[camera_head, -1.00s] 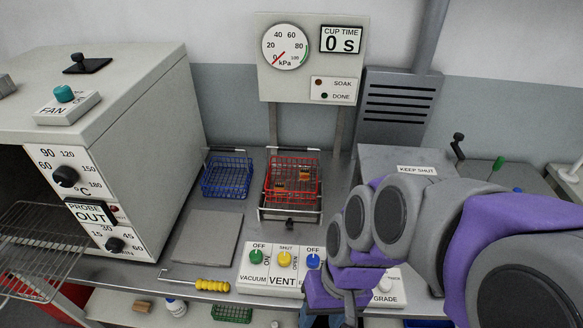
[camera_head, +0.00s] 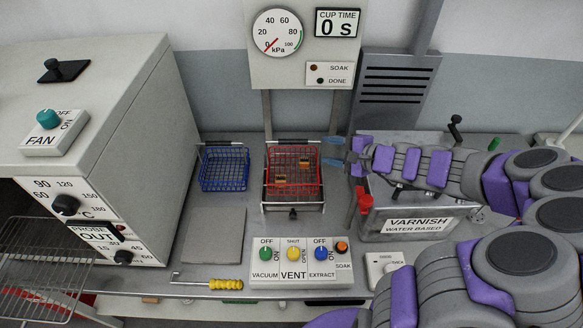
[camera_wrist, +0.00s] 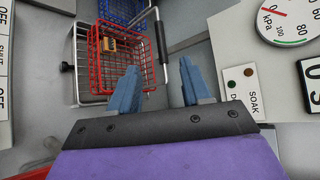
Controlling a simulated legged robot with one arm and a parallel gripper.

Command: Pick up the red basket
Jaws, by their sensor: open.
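The red basket (camera_head: 293,170) is a wire basket in a metal frame on the bench, with small orange-brown pieces inside. It has a bar handle along its far side. My gripper (camera_head: 334,155) is at the right of the basket's far right corner, fingers pointing left. In the wrist view the gripper (camera_wrist: 158,88) is open and empty, its blue fingers apart. The red basket (camera_wrist: 110,72) lies ahead and left there, and the dark handle (camera_wrist: 161,42) lies ahead between the fingers' directions. I cannot tell whether a finger touches the basket.
A blue basket (camera_head: 224,170) stands left of the red one. A grey plate (camera_head: 214,235) and a control panel (camera_head: 302,262) lie in front. The varnish tank (camera_head: 415,222) is under my arm at right. The gauge panel (camera_head: 300,45) rises behind. An oven (camera_head: 110,130) stands at left.

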